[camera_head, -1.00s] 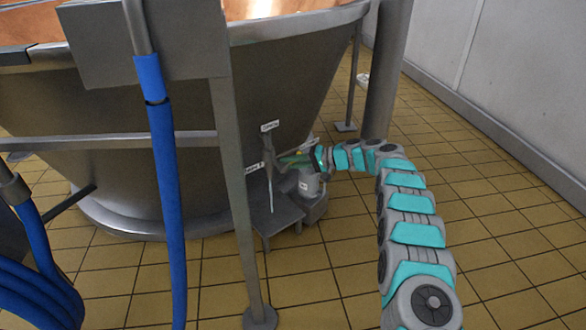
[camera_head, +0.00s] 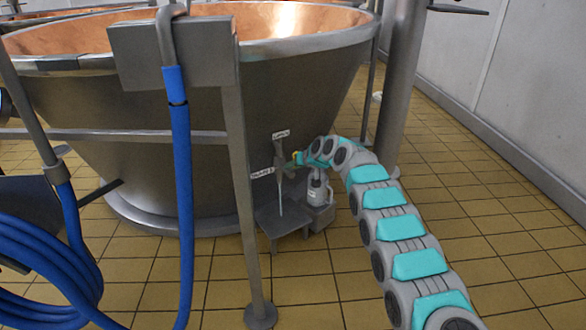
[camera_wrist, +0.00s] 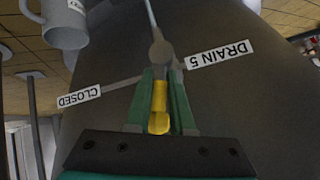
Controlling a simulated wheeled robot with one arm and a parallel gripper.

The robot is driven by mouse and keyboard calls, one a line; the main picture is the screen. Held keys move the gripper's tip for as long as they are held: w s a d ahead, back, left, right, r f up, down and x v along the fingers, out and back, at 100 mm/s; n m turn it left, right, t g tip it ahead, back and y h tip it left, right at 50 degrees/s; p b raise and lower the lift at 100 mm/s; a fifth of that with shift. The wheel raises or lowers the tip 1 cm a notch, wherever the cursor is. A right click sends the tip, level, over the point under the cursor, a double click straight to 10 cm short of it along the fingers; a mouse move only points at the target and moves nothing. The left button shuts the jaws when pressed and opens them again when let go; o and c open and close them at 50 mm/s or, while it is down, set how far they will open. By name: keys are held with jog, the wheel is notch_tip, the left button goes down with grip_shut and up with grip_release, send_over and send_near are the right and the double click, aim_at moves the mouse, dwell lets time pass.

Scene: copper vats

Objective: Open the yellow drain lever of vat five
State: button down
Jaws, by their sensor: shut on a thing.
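My gripper (camera_wrist: 160,105) has its green fingers on both sides of the yellow drain lever (camera_wrist: 159,108) and is shut on it. The lever runs to a round grey pivot (camera_wrist: 161,53) by the vat's wall. A label reading DRAIN 5 (camera_wrist: 222,53) is beside the pivot, and a label reading CLOSED (camera_wrist: 79,97) is on the other side. In the head view my gripper (camera_head: 298,157) is at the lower front of the copper-lined vat (camera_head: 310,85), and its fingers are mostly hidden by the arm.
A grey post (camera_head: 243,200) and a blue hose (camera_head: 183,200) are to the left. A thick column (camera_head: 393,90) stands behind my arm. Tiled floor is clear at right.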

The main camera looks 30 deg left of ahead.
jog(key=shift+s+a+f+n+t+h+b, duration=0.1)
jog(key=shift+s+a+n+t+h+b, duration=0.1)
jog(key=shift+s+n+t+h, duration=0.25)
jog(key=shift+s+a+f+n+t+h+b, duration=0.1)
jog(key=shift+s+a+n+t+h+b, duration=0.15)
jog(key=shift+n+t, duration=0.3)
jog(key=c, duration=1.1)
grip_release()
jog(key=shift+f, duration=0.1)
jog(key=o, duration=0.3)
jog(key=shift+w, duration=0.1)
jog(key=shift+r, duration=0.2)
jog(key=shift+w+d, duration=0.1)
